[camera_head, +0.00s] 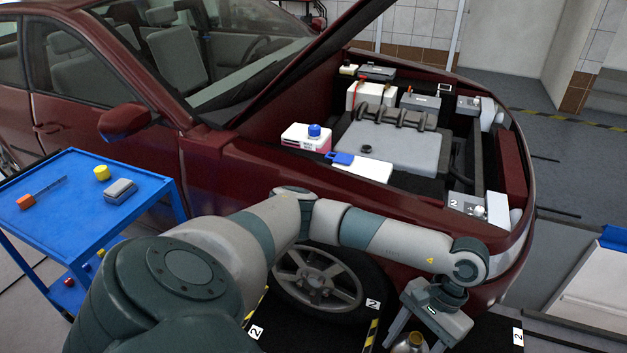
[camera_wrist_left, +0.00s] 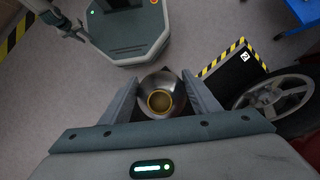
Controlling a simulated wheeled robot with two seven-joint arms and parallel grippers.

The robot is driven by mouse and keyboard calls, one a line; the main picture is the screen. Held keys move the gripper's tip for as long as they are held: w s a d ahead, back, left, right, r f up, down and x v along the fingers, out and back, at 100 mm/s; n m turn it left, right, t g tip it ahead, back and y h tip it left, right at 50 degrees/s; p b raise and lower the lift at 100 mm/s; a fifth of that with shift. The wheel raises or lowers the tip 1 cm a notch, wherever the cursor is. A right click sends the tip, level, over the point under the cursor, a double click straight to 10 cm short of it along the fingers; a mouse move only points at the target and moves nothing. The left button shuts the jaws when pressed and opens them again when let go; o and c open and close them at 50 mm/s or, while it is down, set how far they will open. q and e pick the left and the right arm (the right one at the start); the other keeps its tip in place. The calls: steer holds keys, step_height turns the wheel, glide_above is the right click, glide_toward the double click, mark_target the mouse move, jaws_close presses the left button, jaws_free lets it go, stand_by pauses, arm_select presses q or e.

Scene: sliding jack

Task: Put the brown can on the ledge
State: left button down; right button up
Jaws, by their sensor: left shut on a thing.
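My left gripper (camera_head: 418,338) hangs low in front of the car's front wheel, pointing down. It is shut on the can (camera_head: 408,344). In the left wrist view, the can (camera_wrist_left: 160,101) sits between the two fingers of the left gripper (camera_wrist_left: 160,92). It shows a round brownish-gold top with a silvery shoulder; its lower part is hidden in both views. A grey arm part at the top left of the left wrist view may be my right gripper (camera_wrist_left: 62,22), too small to read. I cannot tell which surface is the ledge.
The dark red car (camera_head: 240,165) has its hood up over an engine bay with bottles and boxes. The front wheel (camera_head: 316,282) is behind my arm. Black pads with yellow-black tape and "2" labels lie near it. A blue cart (camera_head: 75,215) holds small items at left.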

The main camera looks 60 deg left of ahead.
steer(key=shift+s+a, duration=0.2)
steer(key=shift+a, duration=0.2)
steer(key=o, duration=0.3)
arm_select(q)
steer(key=w+a+r+n+t+h, duration=0.2)
steer(key=w+a+r+n+t, duration=0.15)
steer(key=w+a+n, duration=0.7)
steer(key=w+a+r+n+t+h, duration=0.2)
steer(key=w+a+r+n+t, duration=0.15)
steer(key=w+a+n, duration=0.75)
steer(key=a+r+n+y, duration=0.4)
steer(key=a+r+n, duration=0.2)
steer(key=a+n, duration=0.9)
steer(key=s+a+r+n+g+y, duration=0.1)
steer(key=a+r+n+y, duration=0.3)
steer(key=a+n, duration=1.1)
step_height(320, 180, up, 3)
steer(key=shift+s+a+r, duration=0.1)
steer(key=shift+s+a, duration=0.1)
steer(key=shift+a, duration=0.05)
arm_select(e)
steer(key=shift+s+d, duration=0.55)
steer(key=shift+s, duration=0.1)
